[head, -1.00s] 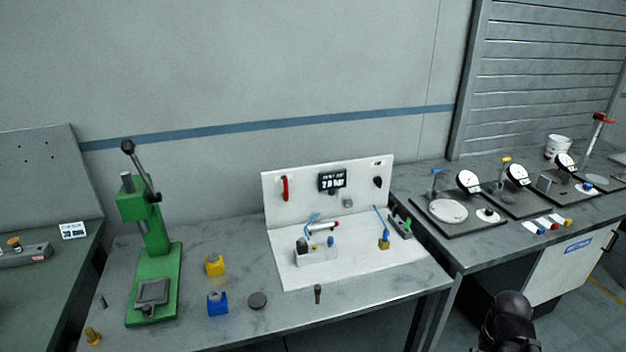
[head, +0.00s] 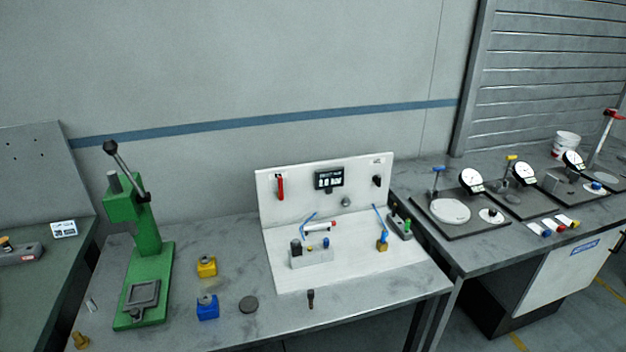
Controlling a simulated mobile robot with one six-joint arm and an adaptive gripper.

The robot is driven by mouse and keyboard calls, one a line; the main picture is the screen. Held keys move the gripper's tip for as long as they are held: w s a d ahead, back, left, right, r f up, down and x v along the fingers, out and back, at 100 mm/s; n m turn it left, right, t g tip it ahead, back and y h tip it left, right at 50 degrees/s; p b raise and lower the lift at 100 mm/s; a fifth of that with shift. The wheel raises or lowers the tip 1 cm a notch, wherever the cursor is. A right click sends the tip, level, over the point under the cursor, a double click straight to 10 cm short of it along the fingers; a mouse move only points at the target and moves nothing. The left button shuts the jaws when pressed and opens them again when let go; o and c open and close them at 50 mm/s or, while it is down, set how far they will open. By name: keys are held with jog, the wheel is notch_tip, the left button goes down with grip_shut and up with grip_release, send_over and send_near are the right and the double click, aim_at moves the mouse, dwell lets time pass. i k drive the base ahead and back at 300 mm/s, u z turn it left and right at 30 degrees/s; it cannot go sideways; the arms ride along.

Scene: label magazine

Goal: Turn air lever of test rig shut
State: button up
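The test rig (head: 283,220) is a white upright panel with a white base plate, standing on the middle bench. A red lever (head: 280,188) on the panel's left side points straight up and down. A dark display (head: 329,179) with white characters sits at the panel's upper middle; its text is too small to read surely. A black knob (head: 377,181) sits at the panel's right, under a small label. Which of these is the air lever is not readable from labels. My gripper is not in view.
Dial gauges (head: 472,181) stand on the right bench. The bench's front middle is mostly clear.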

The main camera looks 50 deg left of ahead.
aim_at(280, 194)
jog(key=z, duration=0.25)
jog(key=k, duration=1.15)
jog(key=u, duration=2.05)
jog(key=i, duration=0.45)
jog(key=z, duration=0.3)
